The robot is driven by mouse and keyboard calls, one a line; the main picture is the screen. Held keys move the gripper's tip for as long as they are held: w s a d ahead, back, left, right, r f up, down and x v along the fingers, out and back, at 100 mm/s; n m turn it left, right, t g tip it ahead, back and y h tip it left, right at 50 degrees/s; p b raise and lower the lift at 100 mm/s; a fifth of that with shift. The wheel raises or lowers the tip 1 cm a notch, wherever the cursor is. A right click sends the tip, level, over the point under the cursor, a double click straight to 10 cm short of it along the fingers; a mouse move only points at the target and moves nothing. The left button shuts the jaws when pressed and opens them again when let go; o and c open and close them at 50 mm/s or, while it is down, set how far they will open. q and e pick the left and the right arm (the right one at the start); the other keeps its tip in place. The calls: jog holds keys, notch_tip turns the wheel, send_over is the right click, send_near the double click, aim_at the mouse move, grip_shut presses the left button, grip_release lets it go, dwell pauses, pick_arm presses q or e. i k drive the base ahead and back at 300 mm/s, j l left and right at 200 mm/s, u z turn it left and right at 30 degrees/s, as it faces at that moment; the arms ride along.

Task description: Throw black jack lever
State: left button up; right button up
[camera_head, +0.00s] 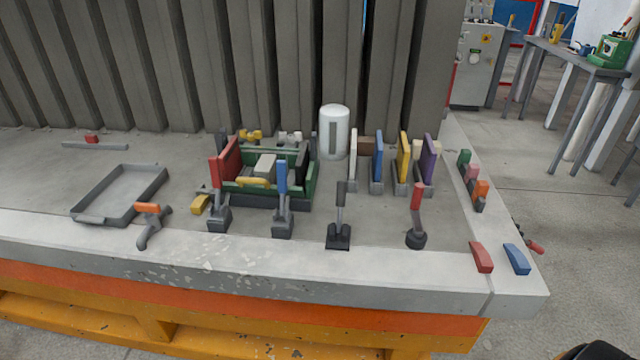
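A black lever (340,208) stands near the front edge of the grey bench, right of the blue lever. Its dark grey handle is nearly upright and rises from a small black base. A blue lever (282,180) and a red lever (215,185) stand to its left, each on a grey base. Another red-handled lever (416,200) on a round dark base stands to its right. Neither of my grippers can be made out in the head view.
A green mould box (313,186) and a white cylinder (334,133) stand behind the levers. An empty grey tray (154,188) and an orange-handled tap (148,222) are at left. Upright coloured plates stand at right. Red (481,257) and blue (517,259) blocks lie at the front right corner.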

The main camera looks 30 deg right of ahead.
aim_at(341, 185)
jog(key=k+l+u, duration=0.1)
jog(key=l, duration=0.3)
jog(key=k+l, duration=0.1)
jog(key=l, duration=0.25)
jog(key=k+l+u, duration=0.15)
jog(key=l, duration=0.2)
jog(key=k+l+u, duration=0.1)
jog(key=l, duration=0.3)
jog(key=k+l+u, duration=0.1)
jog(key=l, duration=0.25)
jog(key=k+l, duration=0.2)
jog(key=k+l+u, duration=0.15)
jog(key=l, duration=0.25)
jog(key=l+u, duration=0.2)
jog(key=l, duration=0.2)
jog(key=k+l+u, duration=0.15)
jog(key=l, duration=0.25)
jog(key=k+l+u, duration=0.15)
jog(key=l, duration=0.2)
jog(key=k+l+u, duration=0.2)
jog(key=i+l+u, duration=0.25)
jog(key=l, duration=0.7)
jog(key=l+u, duration=0.3)
jog(key=l, duration=0.6)
jog(key=k+j+z, duration=0.25)
jog(key=j, duration=0.25)
jog(key=k+j+z, duration=0.25)
jog(key=k+j, duration=0.1)
jog(key=j, duration=0.1)
